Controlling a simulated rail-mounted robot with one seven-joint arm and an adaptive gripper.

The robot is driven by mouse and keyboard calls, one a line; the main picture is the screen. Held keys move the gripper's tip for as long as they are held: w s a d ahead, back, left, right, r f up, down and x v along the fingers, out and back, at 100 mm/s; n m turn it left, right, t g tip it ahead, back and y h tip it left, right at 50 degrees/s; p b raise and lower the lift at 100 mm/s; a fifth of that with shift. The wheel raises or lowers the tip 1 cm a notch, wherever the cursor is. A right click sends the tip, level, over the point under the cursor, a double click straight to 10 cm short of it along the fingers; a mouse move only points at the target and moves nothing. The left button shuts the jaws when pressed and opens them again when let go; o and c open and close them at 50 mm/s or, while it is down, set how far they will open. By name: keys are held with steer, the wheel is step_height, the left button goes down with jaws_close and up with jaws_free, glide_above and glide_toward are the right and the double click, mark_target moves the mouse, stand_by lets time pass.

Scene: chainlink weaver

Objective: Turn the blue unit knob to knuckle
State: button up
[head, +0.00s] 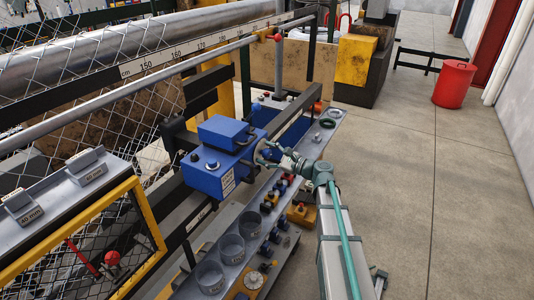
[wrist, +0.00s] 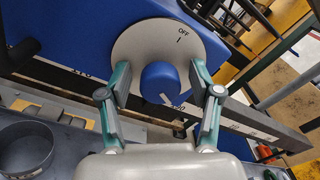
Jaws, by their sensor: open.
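The blue knob (wrist: 160,82) sits on a round pale dial plate (wrist: 140,45) on the side of the blue unit (head: 208,176). "OFF" with a tick mark is printed at the top of the plate. A white pointer mark on the knob points down and slightly right, toward a label mostly hidden by the knob and a finger. My gripper (wrist: 160,76) is open, with one finger on each side of the knob; whether they touch it I cannot tell. In the head view my gripper (head: 268,153) is at the unit's right face, and the knob is mostly hidden there.
Grey cups (head: 232,249) and several small knobs and parts line the bench below the unit. A ruled rail (head: 180,53) and chain-link mesh (head: 95,125) lie behind and left. A red bin (head: 454,84) stands on open floor at right.

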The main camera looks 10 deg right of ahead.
steer(key=c, duration=1.2)
steer(key=shift+o, duration=0.2)
